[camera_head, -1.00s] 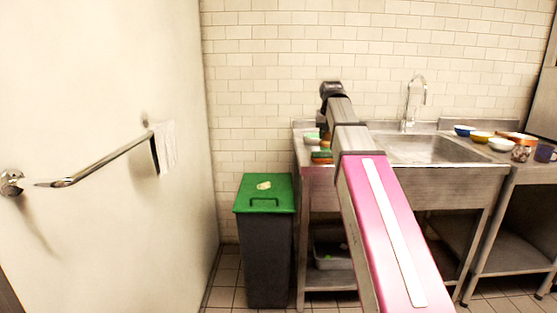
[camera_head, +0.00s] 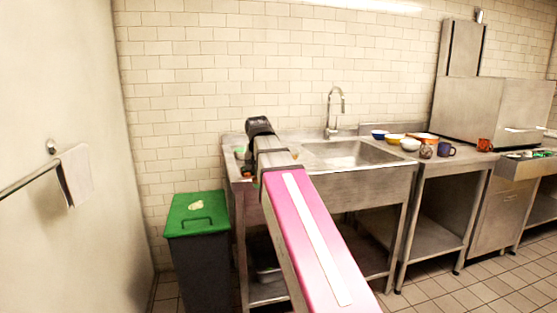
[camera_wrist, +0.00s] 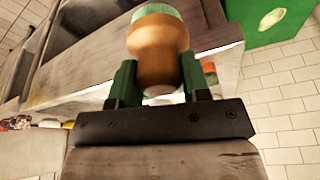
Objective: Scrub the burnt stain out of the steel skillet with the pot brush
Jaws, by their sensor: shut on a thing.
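My gripper (camera_wrist: 158,82) is shut on a round wooden piece with a green top, which looks like the pot brush (camera_wrist: 158,48). Its green fingers press on both sides of it; bristles cannot be made out. In the head view my arm reaches over the left part of the sink counter, and the gripper's fingers are hidden behind the arm. I cannot make out the steel skillet or its burnt stain in either view.
The steel sink (camera_head: 352,154) with its tap (camera_head: 335,112) lies right of my arm. Bowls (camera_head: 395,139) and mugs (camera_head: 446,149) stand on the counter further right. A green-lidded bin (camera_head: 197,212) stands left of the counter. A white cloth (camera_head: 75,176) hangs on the wall rail.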

